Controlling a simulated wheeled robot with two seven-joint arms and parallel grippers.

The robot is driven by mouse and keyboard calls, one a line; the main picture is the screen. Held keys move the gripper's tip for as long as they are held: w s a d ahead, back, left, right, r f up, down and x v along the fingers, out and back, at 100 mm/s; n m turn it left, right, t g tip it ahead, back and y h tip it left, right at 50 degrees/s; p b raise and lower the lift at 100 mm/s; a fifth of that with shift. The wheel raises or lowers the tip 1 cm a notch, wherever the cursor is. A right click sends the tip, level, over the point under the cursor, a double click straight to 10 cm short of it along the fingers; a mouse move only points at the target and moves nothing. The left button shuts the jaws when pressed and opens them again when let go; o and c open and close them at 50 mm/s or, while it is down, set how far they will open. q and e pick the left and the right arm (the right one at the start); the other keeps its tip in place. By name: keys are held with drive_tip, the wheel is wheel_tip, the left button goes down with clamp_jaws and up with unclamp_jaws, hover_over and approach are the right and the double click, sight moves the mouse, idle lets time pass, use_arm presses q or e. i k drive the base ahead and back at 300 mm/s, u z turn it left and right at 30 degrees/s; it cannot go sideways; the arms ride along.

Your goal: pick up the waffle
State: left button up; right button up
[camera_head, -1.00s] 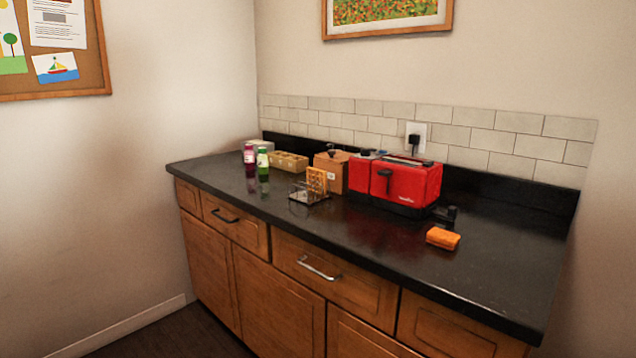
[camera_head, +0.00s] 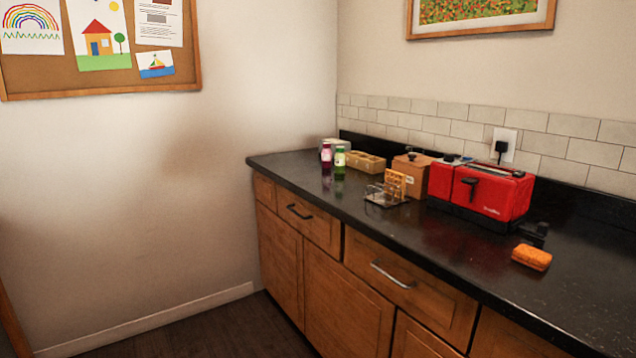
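A golden waffle (camera_head: 395,184) stands upright in a small dark wire rack (camera_head: 376,196) on the black counter, left of the red toaster (camera_head: 487,193). Neither of my grippers shows in the head view, so the waffle has nothing of mine near it in this picture.
The black counter (camera_head: 447,236) has free room in front of the toaster. An orange sponge-like block (camera_head: 531,257) lies at the right.

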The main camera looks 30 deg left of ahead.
sight(394, 177)
drive_tip(key=u, duration=1.6)
drive_tip(key=i, duration=3.1)
drive_tip(key=z, duration=3.7)
